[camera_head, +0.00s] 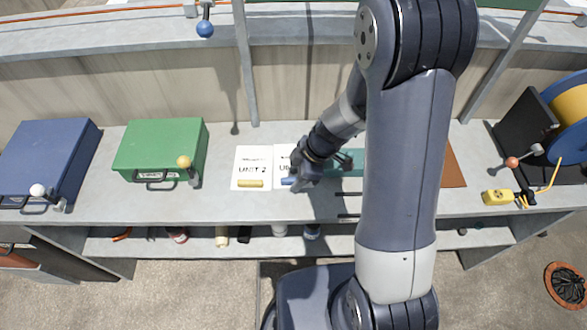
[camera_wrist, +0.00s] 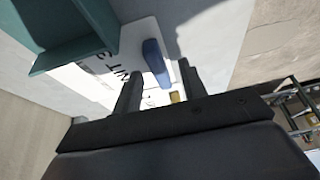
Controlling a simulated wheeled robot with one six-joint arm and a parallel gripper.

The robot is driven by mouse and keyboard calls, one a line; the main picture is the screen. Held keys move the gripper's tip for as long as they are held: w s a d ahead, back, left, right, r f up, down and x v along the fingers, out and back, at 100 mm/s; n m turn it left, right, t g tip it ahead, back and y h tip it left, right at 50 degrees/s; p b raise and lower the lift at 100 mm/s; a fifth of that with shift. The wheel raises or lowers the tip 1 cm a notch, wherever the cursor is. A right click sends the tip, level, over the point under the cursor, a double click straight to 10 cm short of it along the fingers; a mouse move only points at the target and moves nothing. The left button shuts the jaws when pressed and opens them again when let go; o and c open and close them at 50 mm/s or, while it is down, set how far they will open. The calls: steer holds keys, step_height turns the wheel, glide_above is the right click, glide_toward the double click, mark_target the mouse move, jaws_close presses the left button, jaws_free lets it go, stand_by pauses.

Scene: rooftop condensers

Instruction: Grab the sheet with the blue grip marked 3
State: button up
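The white sheet (camera_head: 282,152) with the blue grip (camera_head: 289,181) lies on the grey bench, partly hidden by my gripper (camera_head: 300,174). In the wrist view the sheet (camera_wrist: 90,72) shows black lettering and what looks like a 3. Its blue grip (camera_wrist: 154,58) is a raised bar at the sheet's edge. My gripper (camera_wrist: 160,84) is open, with one finger to each side of the blue grip in the picture. I see no contact; the remaining height is hard to tell.
A sheet marked UNIT 2 (camera_head: 251,160) with a yellow grip (camera_head: 250,184) lies close on the left. A teal holder (camera_wrist: 70,30) stands beside the lettered sheet. A green case (camera_head: 160,144) and a blue case (camera_head: 45,155) are further left. A cable reel (camera_head: 569,105) is at right.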

steer(key=shift+a+f, duration=0.1)
steer(key=shift+f, duration=0.1)
steer(key=shift+c, duration=0.2)
jaws_close()
